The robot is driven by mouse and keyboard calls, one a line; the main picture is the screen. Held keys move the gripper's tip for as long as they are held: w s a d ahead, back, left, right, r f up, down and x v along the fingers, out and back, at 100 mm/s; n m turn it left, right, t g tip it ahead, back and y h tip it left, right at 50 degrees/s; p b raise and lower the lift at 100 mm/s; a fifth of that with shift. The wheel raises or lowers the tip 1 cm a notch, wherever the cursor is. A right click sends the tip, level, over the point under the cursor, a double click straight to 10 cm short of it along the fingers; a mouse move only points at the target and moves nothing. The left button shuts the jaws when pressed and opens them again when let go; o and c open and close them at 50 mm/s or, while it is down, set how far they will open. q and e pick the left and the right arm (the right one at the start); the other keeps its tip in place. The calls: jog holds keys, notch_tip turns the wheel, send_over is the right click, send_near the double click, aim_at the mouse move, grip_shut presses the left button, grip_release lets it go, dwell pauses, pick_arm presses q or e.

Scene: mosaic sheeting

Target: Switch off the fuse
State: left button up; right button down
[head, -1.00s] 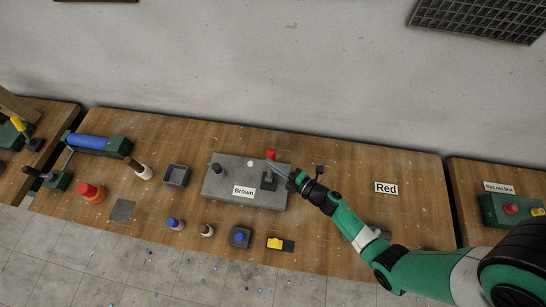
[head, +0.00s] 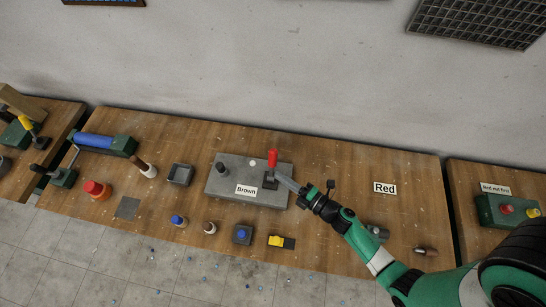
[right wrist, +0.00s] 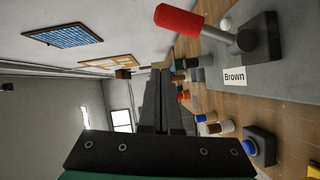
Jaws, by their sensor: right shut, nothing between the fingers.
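A lever with a red handle (head: 273,158) stands on a dark base on a grey panel (head: 228,184) marked "Brown". I take this lever to be the fuse switch. In the right wrist view the red handle (right wrist: 190,21) is at the top, its grey rod running right to a dark mount. My right gripper (head: 279,179) is shut and empty, its tips just right of the lever's base. Contact there cannot be told. In the right wrist view the shut fingers (right wrist: 161,85) point past the lever. My left gripper is not in view.
A dark knob (head: 221,168) stands at the panel's left.

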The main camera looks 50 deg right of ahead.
jog(key=s, duration=0.2)
jog(key=s+r, duration=0.1)
jog(key=s, duration=0.2)
jog(key=shift+p, duration=0.3)
jog(key=shift+w, duration=0.1)
